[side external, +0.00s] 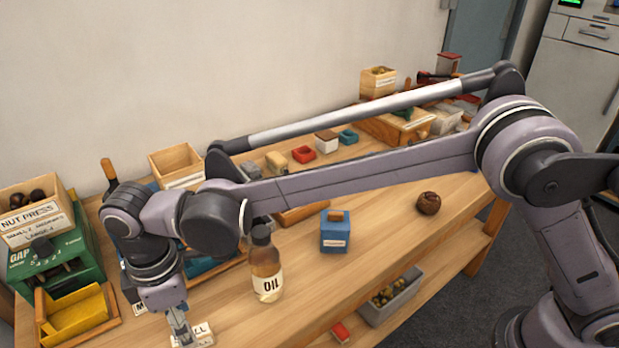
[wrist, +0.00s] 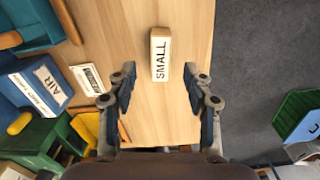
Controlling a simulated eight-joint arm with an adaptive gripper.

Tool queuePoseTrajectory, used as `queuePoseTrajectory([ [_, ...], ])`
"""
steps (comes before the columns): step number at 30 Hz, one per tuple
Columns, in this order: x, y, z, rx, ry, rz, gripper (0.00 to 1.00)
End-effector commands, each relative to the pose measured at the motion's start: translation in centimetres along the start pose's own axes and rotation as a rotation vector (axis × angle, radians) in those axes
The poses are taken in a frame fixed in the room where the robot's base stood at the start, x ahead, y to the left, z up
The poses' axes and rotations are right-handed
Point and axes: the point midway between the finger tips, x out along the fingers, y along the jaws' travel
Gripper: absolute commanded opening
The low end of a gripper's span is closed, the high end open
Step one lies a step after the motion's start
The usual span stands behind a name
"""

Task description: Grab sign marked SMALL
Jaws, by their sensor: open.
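The SMALL sign (wrist: 160,56) is a small wooden block with a white label, lying on the wooden table in the wrist view. It sits ahead of my gripper (wrist: 157,88), roughly centred between the fingers and apart from them. My gripper is open and empty. In the side external view my gripper (side external: 183,335) points down at the table's near left edge. A white label ending in LL (side external: 203,331) shows beside the fingers there, partly hidden by them.
An oil bottle (side external: 266,268) and a blue box (side external: 335,232) stand right of my gripper. A green machine with a yellow tray (side external: 78,314) is at the left. In the wrist view a second sign (wrist: 87,78) lies left, and the table edge drops to grey floor at right.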

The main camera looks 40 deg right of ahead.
Motion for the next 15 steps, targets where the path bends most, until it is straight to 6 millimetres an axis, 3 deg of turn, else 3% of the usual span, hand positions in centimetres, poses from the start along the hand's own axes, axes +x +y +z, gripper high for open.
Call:
queuePoseTrajectory([
  [9,3.9,-0.1,-0.1,0.0,0.0,0.0,0.51],
  [15,5.1,-0.1,0.0,0.0,0.0,0.0,0.51],
])
